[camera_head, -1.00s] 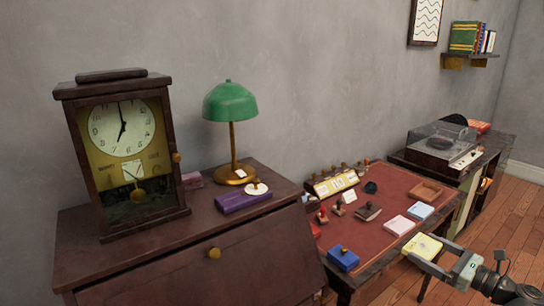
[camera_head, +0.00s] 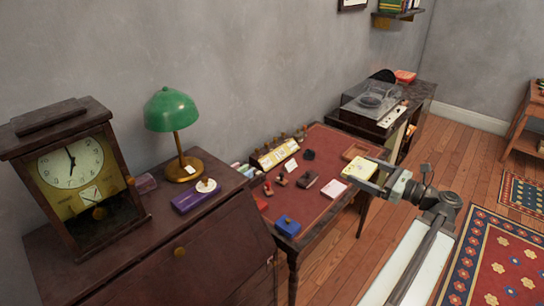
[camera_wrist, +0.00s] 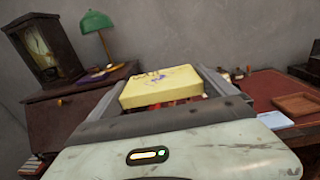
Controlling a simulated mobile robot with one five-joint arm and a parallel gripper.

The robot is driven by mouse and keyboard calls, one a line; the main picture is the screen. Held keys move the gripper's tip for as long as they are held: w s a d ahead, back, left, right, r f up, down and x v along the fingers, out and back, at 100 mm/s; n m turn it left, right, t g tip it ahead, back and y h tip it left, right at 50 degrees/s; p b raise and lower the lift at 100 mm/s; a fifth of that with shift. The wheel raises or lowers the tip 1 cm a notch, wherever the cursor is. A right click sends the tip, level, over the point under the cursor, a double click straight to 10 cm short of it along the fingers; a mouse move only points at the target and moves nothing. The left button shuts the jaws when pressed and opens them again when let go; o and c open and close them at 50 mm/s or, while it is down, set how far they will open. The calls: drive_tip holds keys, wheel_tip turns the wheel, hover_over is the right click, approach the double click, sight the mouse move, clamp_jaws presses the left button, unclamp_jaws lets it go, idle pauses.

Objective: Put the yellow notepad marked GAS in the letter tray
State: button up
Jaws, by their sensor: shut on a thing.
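The yellow notepad (camera_head: 360,168) is held between the two fingers of my gripper (camera_head: 364,171), at the front right of the red-topped desk in the head view. In the wrist view the notepad (camera_wrist: 161,88) lies flat between the fingers, with dark scribbled marks on top; I cannot read them. The letter tray, a shallow brown wooden tray (camera_head: 356,149), sits on the desk just behind the notepad and is partly covered by it. The tray (camera_wrist: 299,103) also shows at the right of the wrist view, apart from the notepad.
A pink pad (camera_head: 333,189), a blue box (camera_head: 287,227) and several stamps share the red desk (camera_head: 310,209). A record player (camera_head: 371,99) stands beyond. A dark cabinet with a clock (camera_head: 73,172) and green lamp (camera_head: 172,111) is at the left.

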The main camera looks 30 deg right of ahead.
wheel_tip(320, 180, down, 26)
drive_tip(key=b, duration=2.4)
drive_tip(key=shift+r, duration=0.2)
